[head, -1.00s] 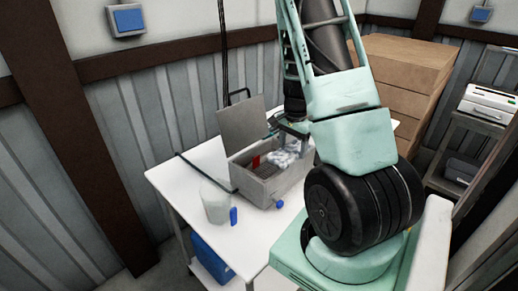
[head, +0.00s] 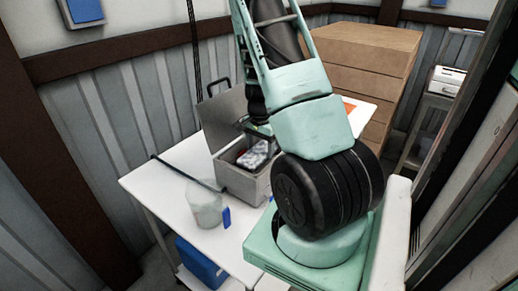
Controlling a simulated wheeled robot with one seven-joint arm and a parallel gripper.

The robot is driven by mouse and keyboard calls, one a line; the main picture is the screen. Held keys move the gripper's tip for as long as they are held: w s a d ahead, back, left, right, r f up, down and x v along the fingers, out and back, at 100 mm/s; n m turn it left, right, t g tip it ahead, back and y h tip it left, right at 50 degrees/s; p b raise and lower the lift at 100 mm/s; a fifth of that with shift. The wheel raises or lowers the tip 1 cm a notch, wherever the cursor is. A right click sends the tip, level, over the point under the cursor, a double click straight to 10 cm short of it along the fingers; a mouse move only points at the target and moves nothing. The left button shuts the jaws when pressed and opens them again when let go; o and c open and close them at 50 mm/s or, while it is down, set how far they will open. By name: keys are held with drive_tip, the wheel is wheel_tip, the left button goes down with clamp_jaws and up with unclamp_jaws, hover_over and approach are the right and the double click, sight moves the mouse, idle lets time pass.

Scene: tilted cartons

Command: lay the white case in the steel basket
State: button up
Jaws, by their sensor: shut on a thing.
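My gripper (head: 257,131) is over the open grey metal box on the white table, partly hidden by my own arm. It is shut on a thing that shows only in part. A white, lumpy-looking shape (head: 258,153) with darker patches shows right below the jaws, at the mouth of the box; I take it for the white case, though its outline is unclear. A small red bit shows beside it. The grey box (head: 236,182), which seems to be the steel basket, has its lid (head: 222,118) raised at the back. Its right end is hidden behind my arm.
A translucent tub (head: 205,205) and a small blue thing (head: 227,217) stand at the front of the white table (head: 150,185). A dark rod lies across its left part. Stacked brown cartons (head: 365,62) rise behind my arm. A shelf with a white device (head: 447,78) is at right.

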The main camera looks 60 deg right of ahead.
drive_tip(key=shift+f+b, duration=1.8)
drive_tip(key=shift+f, duration=0.4)
drive_tip(key=shift+f, duration=0.2)
drive_tip(key=o, duration=1)
wheel_tip(320, 180, up, 18)
drive_tip(key=shift+f+b, duration=0.25)
drive_tip(key=shift+b, duration=0.1)
